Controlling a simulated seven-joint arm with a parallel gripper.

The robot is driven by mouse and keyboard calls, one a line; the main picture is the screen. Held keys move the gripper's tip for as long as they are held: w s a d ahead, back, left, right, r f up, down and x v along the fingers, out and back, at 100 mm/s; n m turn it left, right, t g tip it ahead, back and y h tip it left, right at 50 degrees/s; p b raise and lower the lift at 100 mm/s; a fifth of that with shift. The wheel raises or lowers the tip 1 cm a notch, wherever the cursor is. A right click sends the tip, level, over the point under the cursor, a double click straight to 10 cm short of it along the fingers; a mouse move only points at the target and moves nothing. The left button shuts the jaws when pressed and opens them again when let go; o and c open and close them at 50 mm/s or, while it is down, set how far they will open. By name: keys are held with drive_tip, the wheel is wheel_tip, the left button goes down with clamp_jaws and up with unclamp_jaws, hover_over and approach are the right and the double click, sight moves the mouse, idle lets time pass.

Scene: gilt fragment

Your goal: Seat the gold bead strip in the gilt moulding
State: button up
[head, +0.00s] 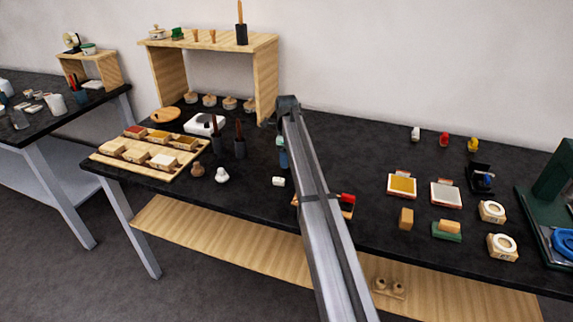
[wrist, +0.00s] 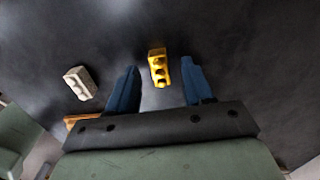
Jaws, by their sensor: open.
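The gold bead strip (wrist: 158,68) is a short yellow bar with rounded bumps, lying on the black bench top in the wrist view. My gripper (wrist: 160,66) is open, with one blue finger on each side of the strip. Gaps show between the strip and both fingers. I cannot tell how far above the bench the fingertips are. In the head view my arm covers the strip and most of the gripper. The gilt moulding cannot be made out with certainty. An orange-brown edge (wrist: 80,119) shows beside the gripper body in the wrist view.
A pale bumped block (wrist: 80,83) lies left of the gripper; a small white piece (head: 278,181) lies left of my arm. A red item (head: 347,199) is close to the arm's right. Sample trays (head: 402,186) and round-topped blocks (head: 492,211) stand farther right. A wooden shelf (head: 265,75) stands behind.

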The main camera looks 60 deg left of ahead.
drive_tip(key=shift+f, duration=0.35)
drive_tip(key=shift+c, duration=0.5)
clamp_jaws()
